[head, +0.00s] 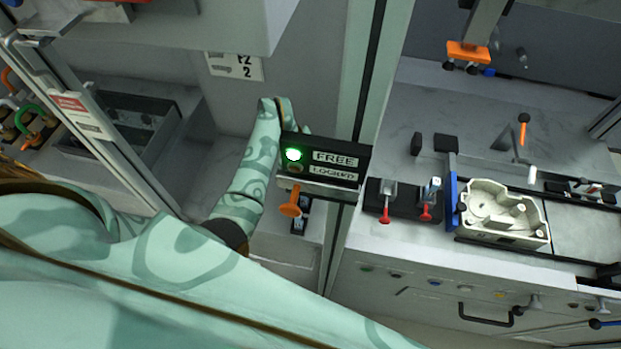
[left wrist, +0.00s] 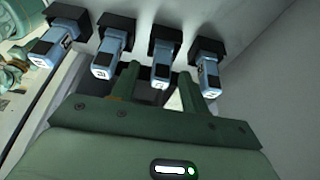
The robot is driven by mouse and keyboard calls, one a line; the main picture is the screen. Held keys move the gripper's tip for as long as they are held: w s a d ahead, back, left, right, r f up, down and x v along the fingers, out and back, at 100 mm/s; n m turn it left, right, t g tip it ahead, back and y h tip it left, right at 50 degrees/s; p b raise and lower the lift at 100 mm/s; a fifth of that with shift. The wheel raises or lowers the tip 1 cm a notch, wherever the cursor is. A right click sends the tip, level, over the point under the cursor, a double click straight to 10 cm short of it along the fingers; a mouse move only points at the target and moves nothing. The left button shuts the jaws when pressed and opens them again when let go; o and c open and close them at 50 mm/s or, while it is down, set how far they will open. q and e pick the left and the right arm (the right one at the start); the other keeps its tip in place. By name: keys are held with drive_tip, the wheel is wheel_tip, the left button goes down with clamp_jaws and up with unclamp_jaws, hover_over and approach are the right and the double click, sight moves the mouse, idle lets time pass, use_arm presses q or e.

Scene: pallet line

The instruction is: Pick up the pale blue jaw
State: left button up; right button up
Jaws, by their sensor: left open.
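Several pale blue jaws with dark marked ends sit in black holders in a row across the top of the left wrist view: one at far left (left wrist: 52,45), one left of centre (left wrist: 108,55), one right of centre (left wrist: 161,62) and one at right (left wrist: 209,72). Their markings are too small to read surely. My left gripper (left wrist: 158,80) is open and empty, its two green fingers pointing at the middle of the row. The right-of-centre jaw shows between the fingertips; I cannot tell whether they touch it. In the head view the left gripper is hidden behind the sign box.
A black FREE/LOCKED sign box (head: 325,160) with a lit green lamp stands by a metal post (head: 362,100). An orange knob (head: 290,203) hangs below it. At right, a metal casting (head: 503,213) sits on the bench beside red-tipped clamps (head: 387,200).

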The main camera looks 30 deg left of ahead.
use_arm(q)
drive_tip(key=shift+d+f, duration=0.1)
drive_tip(key=shift+c, duration=0.3)
clamp_jaws()
